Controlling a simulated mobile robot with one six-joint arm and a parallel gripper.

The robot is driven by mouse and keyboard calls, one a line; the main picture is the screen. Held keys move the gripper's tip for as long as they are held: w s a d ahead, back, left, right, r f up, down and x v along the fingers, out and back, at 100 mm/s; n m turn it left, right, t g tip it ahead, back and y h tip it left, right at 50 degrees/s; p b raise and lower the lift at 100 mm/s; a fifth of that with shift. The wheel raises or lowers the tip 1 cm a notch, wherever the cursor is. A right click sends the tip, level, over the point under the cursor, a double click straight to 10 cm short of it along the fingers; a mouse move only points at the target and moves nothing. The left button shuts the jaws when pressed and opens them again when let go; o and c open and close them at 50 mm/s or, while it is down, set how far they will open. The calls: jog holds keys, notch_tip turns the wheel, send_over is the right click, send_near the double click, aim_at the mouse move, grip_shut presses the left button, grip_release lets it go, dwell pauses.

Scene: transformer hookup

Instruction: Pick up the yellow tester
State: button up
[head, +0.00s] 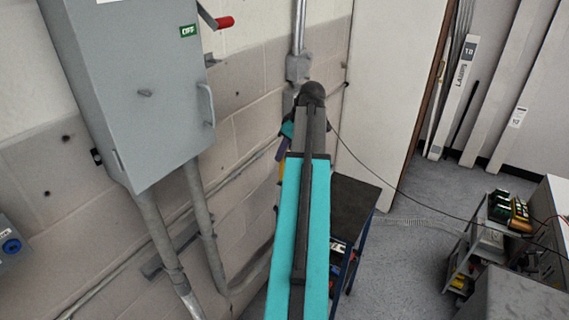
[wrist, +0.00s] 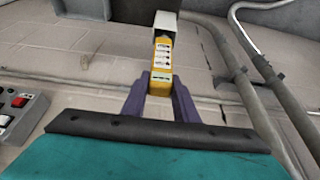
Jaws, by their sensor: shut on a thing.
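The yellow tester (wrist: 161,62), a slim upright body with a white label strip, stands between the purple fingers of my gripper (wrist: 162,86) in the wrist view. The fingers are shut on its lower part. A pale box-like piece (wrist: 166,22) shows at its upper end; I cannot tell whether it belongs to the tester. In the head view my teal and black arm hides most of my gripper, and only a small yellow patch (head: 281,171) shows beside it.
A grey switch box (head: 135,85) with a red handle (head: 224,22) and conduits (head: 205,225) are on the block wall at left. A dark-topped cart (head: 352,210) stands behind my arm. A cart at right holds yellow and green devices (head: 519,215). Floor between the carts is fairly clear.

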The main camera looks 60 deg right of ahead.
notch_tip(320, 180, up, 9)
jog(key=shift+d+b, duration=0.1)
jog(key=shift+b, duration=1.05)
jog(key=shift+r, duration=0.9)
